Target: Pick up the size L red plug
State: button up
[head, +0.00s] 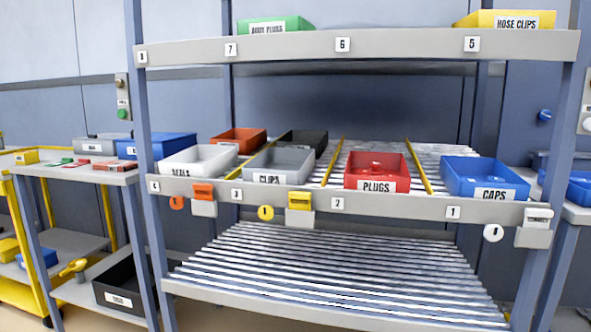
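A red bin labelled PLUGS (377,186) stands on the middle roller shelf, above the tag 2. Small red shapes (376,166) show inside it, partly hidden by its front wall. I cannot read any size on them or tell which is size L. My gripper is not in the head view.
A grey CLIPS bin (280,180) and a white SEALS bin (173,170) stand left of the red bin, a blue CAPS bin (515,195) right of it. Yellow lane dividers (419,167) run between lanes. The upper shelf beam (390,46) spans above. The lower roller shelf (330,275) is empty.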

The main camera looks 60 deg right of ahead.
aim_at(375, 171)
jog(key=u, duration=1.15)
jog(key=k, duration=1.9)
jog(key=z, duration=1.05)
